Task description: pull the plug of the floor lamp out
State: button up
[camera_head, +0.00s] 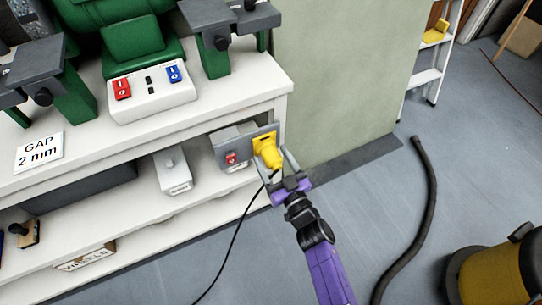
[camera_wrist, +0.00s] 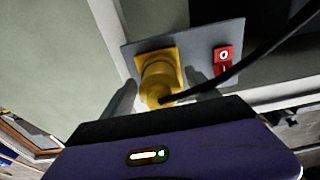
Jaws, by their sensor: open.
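The lamp itself is not seen.
A red switch (camera_wrist: 222,60) is beside the plug on the plate. A white box (camera_head: 173,171) stands on the shelf (camera_head: 150,218) to the left. A dark hose (camera_head: 428,200) and a yellow-black machine (camera_head: 492,272) are on the floor at right. A stepladder (camera_head: 432,75) stands behind.

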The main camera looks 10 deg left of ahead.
aim_at(278, 169)
dwell(0.9)
grip_shut()
jog(key=shift+p+v, duration=1.5)
jog(key=shift+v, duration=1.45)
jog(key=shift+s+d, duration=0.1)
jog(key=shift+s, duration=0.05)
jog(key=shift+p+v, duration=0.85)
jog(key=shift+v, duration=1.2)
jog(key=shift+d+r, duration=0.1)
